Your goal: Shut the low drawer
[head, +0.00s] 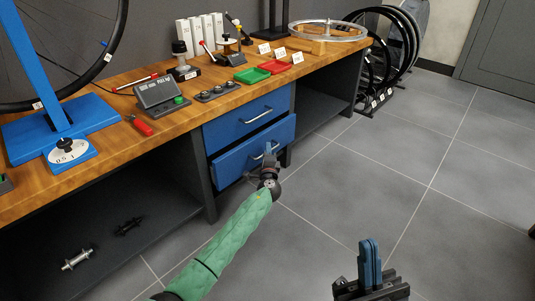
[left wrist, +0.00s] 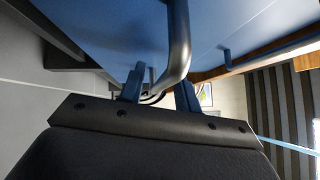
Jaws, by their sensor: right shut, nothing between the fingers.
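The low drawer (head: 228,165) is the lower blue front under the workbench. It stands out a little from the upper drawer (head: 238,122), so it is partly open. Its metal handle (head: 262,150) is partly hidden by my left gripper (head: 269,152), which is at the drawer front. In the left wrist view, the curved handle (left wrist: 179,45) runs between the two spread blue fingers of my left gripper (left wrist: 160,88), with gaps visible beside it. My right gripper (head: 370,262) is shut and empty, low over the floor, away from the drawer.
The wooden bench top (head: 185,115) carries a scale (head: 160,95), a green tray (head: 252,75), a red tray (head: 274,67) and other tools. An open shelf (head: 105,235) lies left of the drawers. The tiled floor (head: 400,150) to the right is clear.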

